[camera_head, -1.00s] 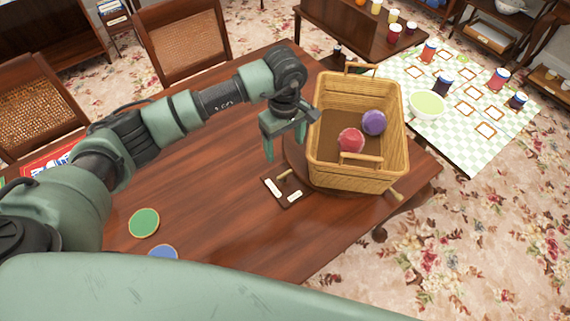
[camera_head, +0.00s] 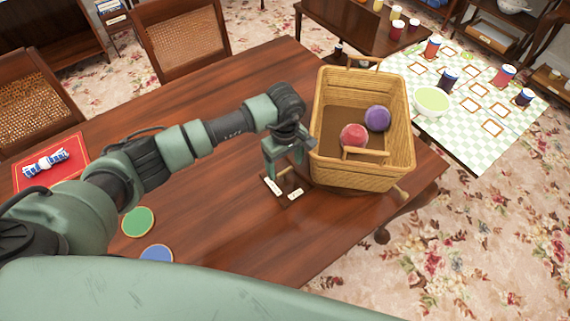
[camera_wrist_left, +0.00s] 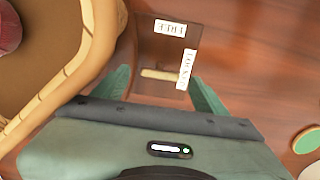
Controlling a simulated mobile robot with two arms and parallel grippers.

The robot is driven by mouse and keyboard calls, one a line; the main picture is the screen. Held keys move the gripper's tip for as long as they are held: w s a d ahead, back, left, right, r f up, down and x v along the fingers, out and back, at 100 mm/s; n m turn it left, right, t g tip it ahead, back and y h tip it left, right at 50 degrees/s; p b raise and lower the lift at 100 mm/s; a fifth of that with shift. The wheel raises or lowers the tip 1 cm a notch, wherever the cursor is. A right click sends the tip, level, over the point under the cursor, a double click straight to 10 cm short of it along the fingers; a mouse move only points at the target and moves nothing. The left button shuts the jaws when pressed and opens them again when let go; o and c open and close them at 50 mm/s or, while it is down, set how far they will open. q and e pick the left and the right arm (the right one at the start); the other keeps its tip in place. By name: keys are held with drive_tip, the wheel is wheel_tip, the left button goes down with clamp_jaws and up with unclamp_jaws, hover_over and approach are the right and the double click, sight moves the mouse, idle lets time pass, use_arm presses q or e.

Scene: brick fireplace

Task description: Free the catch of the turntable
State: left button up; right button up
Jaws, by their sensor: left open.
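The catch is a small dark plate (camera_head: 284,199) on the table beside the basket. In the left wrist view it has a pale wooden lever (camera_wrist_left: 160,74), a label reading FREE (camera_wrist_left: 170,27) upside down, and a label reading LOCKED (camera_wrist_left: 186,69). The lever's end points at LOCKED. My left gripper (camera_head: 285,172) is over the plate, open, with its fingers on either side of the lever in the left wrist view (camera_wrist_left: 158,76). I cannot tell whether they touch it. The turntable is mostly hidden under the wicker basket (camera_head: 360,172). My right gripper is out of view.
The basket holds a red ball (camera_head: 353,136) and a purple ball (camera_head: 377,118). A wooden knob (camera_head: 401,192) sticks out below it. Green (camera_head: 138,221) and blue (camera_head: 157,254) discs and a red mat (camera_head: 70,153) lie left on the table. The front middle is clear.

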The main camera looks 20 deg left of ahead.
use_arm(q)
drive_tip(key=shift+f, duration=0.7)
drive_tip(key=c, duration=1.4)
